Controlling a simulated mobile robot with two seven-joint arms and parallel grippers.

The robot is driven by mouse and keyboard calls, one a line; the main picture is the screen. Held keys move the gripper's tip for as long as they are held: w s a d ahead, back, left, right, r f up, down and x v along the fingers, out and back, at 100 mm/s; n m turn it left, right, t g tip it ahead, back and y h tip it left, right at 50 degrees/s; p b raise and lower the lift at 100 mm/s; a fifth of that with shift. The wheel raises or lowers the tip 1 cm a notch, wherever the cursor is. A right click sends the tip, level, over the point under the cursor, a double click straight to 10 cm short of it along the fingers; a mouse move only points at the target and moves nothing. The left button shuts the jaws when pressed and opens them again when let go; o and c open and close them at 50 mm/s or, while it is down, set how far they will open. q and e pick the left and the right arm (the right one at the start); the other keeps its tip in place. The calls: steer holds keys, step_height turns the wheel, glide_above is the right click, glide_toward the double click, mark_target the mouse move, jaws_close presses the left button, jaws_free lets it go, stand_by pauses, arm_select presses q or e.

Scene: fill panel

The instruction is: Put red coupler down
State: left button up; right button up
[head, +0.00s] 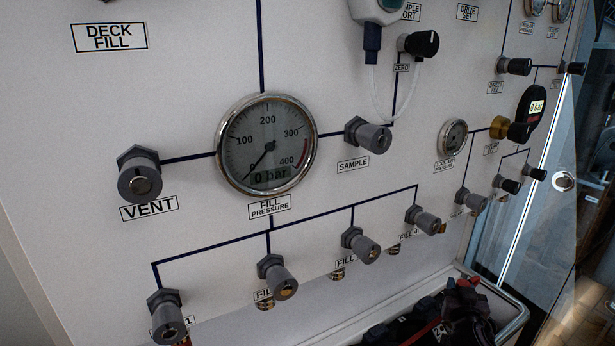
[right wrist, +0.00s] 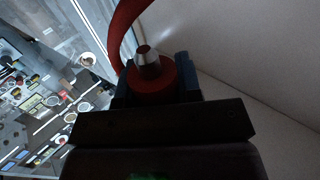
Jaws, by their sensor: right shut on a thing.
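In the right wrist view, my right gripper (right wrist: 153,88) is shut on the red coupler (right wrist: 152,78). The coupler is a red round body with a silver metal tip (right wrist: 147,56) pointing away from the gripper. A red hose (right wrist: 120,38) curves up beside it at the left. In the head view, dark shapes with red parts (head: 466,288) show at the bottom right, over a pale tray (head: 512,318). My left gripper is not in view.
A white panel fills most of the head view. It carries the fill pressure gauge (head: 266,144) at 0 bar, the vent knob (head: 140,175), the sample knob (head: 367,134) and a row of fill knobs (head: 277,277). A glass door (head: 535,200) stands at the right.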

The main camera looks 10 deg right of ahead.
steer(key=s+a+r+n+y+p, duration=0.15)
steer(key=s+a+r, duration=0.25)
steer(key=a+r, duration=0.9)
steer(key=s+a+r+n+t+y+p, duration=0.1)
steer(key=s+a+r+y+p, duration=0.15)
steer(key=s+a, duration=0.2)
steer(key=s+a+r+n+y+p, duration=0.1)
steer(key=s+a+r, duration=0.25)
steer(key=s, duration=0.25)
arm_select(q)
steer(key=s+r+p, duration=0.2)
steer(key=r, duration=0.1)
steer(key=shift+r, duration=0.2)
arm_select(e)
steer(key=s+a+f+n+y, duration=0.1)
steer(key=s+a+f+y, duration=0.1)
steer(key=s, duration=0.6)
steer(key=shift+s+a+f, duration=0.2)
steer(key=shift+s+a, duration=0.15)
steer(key=shift+a, duration=0.1)
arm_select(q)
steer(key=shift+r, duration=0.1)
